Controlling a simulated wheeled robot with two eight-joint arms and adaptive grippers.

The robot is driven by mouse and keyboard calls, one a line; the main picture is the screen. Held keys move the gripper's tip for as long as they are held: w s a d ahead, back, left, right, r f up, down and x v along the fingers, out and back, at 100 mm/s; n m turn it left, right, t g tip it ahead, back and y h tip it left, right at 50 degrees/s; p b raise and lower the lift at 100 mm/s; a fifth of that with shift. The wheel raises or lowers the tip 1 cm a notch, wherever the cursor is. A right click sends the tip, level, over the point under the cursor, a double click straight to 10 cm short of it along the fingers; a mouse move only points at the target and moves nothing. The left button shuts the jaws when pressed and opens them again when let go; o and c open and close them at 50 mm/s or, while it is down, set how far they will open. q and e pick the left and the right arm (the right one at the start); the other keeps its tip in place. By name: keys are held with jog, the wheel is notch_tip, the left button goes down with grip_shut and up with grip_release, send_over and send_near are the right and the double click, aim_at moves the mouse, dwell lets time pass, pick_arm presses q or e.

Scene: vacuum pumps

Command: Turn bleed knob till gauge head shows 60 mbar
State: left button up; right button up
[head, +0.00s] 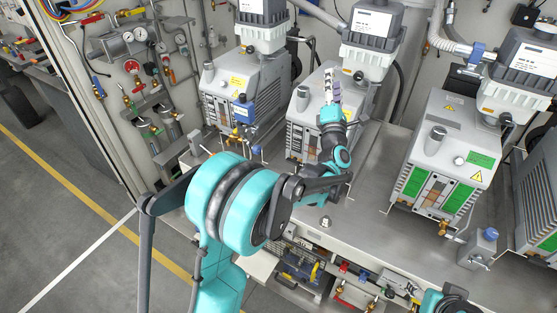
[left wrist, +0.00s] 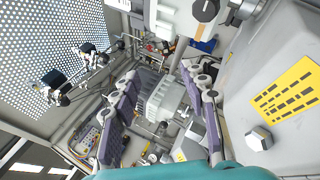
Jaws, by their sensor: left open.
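My left gripper (head: 332,80) is raised in front of the middle pump (head: 312,112), its fingers pointing up and away. In the left wrist view its two purple-padded fingers (left wrist: 160,76) stand wide apart with nothing held between them. A pale ribbed block (left wrist: 168,103) shows beyond the gap, apart from the fingers. A small blue device (head: 242,109), possibly the gauge head, sits at the left pump's front. I cannot pick out the bleed knob for sure, nor read any mbar figure. My right gripper is not in view.
The left pump (head: 228,85) and right pump (head: 445,140) flank the middle one on a grey bench (head: 375,215). Dial gauges and valves hang on the left panel (head: 100,70). A pump casing with a yellow label (left wrist: 288,90) is close on the wrist view's right.

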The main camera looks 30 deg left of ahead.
pick_arm(q)
jog(key=s+a+f+n+g+y, duration=0.45)
jog(key=a+n+g+y, duration=0.25)
jog(key=a+n+y, duration=0.3)
jog(key=n+g, duration=1.3)
jog(key=n, duration=0.2)
send_near(259, 151)
jog(key=a, duration=0.2)
jog(key=shift+w+f+b, duration=0.1)
jog(key=shift+b, duration=0.3)
jog(key=shift+a+m, duration=0.1)
jog(key=shift+m, duration=0.2)
jog(key=shift+w+a+p, duration=0.15)
jog(key=shift+a+p, duration=0.15)
jog(key=shift+a, duration=1.4)
jog(key=shift+w+a+p, duration=0.15)
jog(key=shift+a+p, duration=0.15)
jog(key=shift+a, duration=1.45)
